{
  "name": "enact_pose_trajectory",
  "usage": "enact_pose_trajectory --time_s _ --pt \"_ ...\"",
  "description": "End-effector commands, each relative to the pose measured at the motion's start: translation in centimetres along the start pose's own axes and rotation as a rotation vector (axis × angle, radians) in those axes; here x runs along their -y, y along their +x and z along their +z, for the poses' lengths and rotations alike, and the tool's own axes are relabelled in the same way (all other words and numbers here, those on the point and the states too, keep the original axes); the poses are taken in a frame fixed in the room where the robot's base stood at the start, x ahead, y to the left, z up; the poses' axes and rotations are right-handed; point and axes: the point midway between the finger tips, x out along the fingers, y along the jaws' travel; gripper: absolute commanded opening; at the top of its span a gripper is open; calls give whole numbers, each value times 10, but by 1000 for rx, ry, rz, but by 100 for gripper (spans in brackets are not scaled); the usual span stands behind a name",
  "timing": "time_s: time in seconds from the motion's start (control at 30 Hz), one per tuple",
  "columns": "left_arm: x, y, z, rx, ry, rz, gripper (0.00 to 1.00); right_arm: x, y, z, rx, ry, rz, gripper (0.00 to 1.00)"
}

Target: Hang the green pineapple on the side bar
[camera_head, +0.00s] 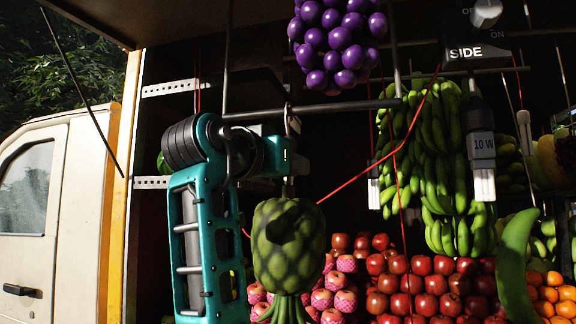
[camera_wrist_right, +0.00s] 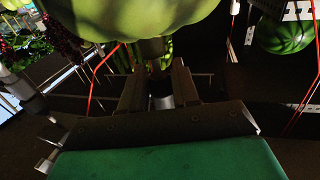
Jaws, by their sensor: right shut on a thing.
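The green pineapple (camera_head: 288,240) hangs crown down in the head view, below the horizontal side bar (camera_head: 335,107). A thin hanger (camera_head: 288,120) rises from its upper end to the bar; I cannot tell whether it is hooked over the bar or just in front of it. My right gripper (camera_head: 288,163) is at the pineapple's upper end, shut on its stem. In the right wrist view the pineapple's pale green body (camera_wrist_right: 130,14) fills the top, with the fingers (camera_wrist_right: 158,85) around the stem. My left gripper is not in view.
Purple grapes (camera_head: 337,45) hang above the bar, and green bananas (camera_head: 435,160) hang to the right. Red cords and lamps (camera_head: 481,150) dangle nearby. Red apples (camera_head: 430,285) and oranges (camera_head: 552,294) lie below. A watermelon (camera_wrist_right: 285,35) shows in the right wrist view.

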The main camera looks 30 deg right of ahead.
Motion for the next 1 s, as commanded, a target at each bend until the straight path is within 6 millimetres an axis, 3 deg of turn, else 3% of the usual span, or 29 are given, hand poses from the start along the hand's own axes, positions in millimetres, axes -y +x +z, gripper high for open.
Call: enact_pose_trajectory --time_s 0.37,0.4,0.6,0.7,1.0 --pt "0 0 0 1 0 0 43 -1 -1 -3 -12 5 0 0" --pt "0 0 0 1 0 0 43 -1 -1 -3 -11 5 0 33" --pt "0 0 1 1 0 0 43 -1 0 -1 -6 3 0 52" --pt "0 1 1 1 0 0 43 0 0 0 -4 2 0 60" --pt "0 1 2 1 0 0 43 1 -3 4 6 -3 -1 60"
